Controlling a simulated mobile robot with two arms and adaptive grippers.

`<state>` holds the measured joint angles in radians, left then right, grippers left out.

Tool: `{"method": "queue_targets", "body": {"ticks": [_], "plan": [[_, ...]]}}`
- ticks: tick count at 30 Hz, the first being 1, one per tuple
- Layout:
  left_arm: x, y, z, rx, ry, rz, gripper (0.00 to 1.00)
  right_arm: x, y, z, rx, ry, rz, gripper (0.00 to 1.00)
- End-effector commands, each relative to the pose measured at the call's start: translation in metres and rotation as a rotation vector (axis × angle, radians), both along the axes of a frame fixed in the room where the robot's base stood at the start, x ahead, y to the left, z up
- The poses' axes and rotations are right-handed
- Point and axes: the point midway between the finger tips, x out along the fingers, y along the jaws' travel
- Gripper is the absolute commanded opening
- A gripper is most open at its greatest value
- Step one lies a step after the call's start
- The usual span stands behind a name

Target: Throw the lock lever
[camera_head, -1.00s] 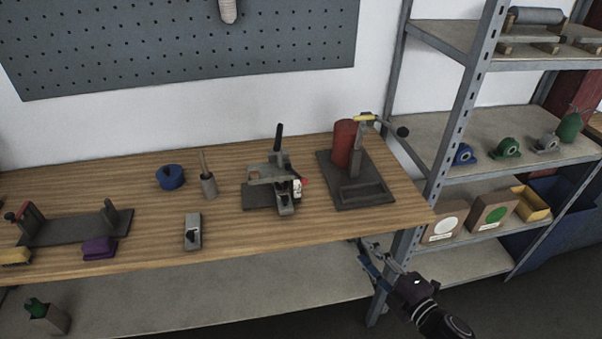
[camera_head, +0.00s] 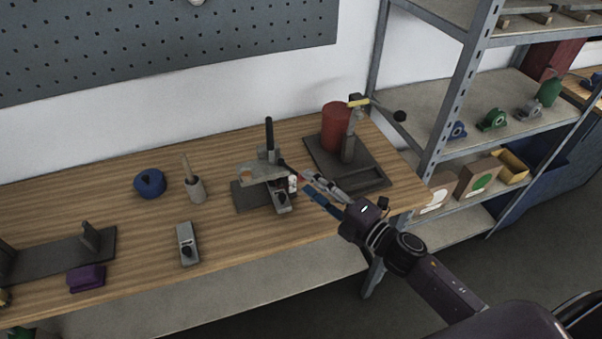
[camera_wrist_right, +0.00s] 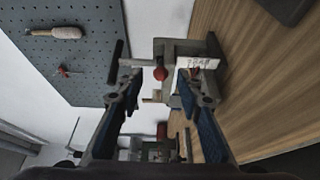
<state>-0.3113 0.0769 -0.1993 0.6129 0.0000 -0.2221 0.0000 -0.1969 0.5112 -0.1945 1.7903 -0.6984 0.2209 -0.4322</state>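A grey clamp-like fixture (camera_head: 262,176) stands on the workbench with a black upright handle (camera_head: 269,132). A round red knob (camera_wrist_right: 160,73) sits beside the tag in the wrist view, between my open fingers. I cannot tell for certain which part is the lock lever. My right gripper (camera_head: 309,184) points at the fixture's right side; its spread fingers also show in the wrist view (camera_wrist_right: 157,84). No hold on the knob shows. My left gripper is out of view.
A press-like stand with a red cylinder (camera_head: 336,127) is close behind and right of my right gripper. A blue round part (camera_head: 149,183), a pestle-like tool (camera_head: 194,186) and a grey block (camera_head: 187,244) stand left of the fixture. A metal shelf (camera_head: 455,150) is at the right.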

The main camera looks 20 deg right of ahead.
Motion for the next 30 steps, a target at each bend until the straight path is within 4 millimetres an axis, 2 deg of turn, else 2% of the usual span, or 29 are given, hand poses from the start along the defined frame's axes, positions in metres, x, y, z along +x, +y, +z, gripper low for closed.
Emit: {"method": "queue_targets", "body": {"ticks": [2,5,9,14,19,28,30], "plan": [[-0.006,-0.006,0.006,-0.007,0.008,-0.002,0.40,0.011,0.006,0.003,0.001,-0.002,0.000,0.33],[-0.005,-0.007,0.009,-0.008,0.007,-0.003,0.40,0.022,0.011,0.003,0.002,-0.001,-0.001,0.33],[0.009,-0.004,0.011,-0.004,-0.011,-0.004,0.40,0.030,0.016,0.002,0.000,-0.001,0.000,0.33],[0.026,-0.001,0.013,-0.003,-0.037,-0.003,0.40,0.033,0.017,0.000,0.000,0.000,0.000,0.33],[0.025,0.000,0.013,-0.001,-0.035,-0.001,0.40,0.033,0.017,0.000,0.000,0.000,0.000,0.33],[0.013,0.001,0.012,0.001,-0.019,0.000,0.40,0.033,0.017,0.000,0.000,0.000,0.001,0.01],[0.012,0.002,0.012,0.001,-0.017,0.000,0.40,0.033,0.017,0.000,0.000,0.000,0.001,0.00]]}}
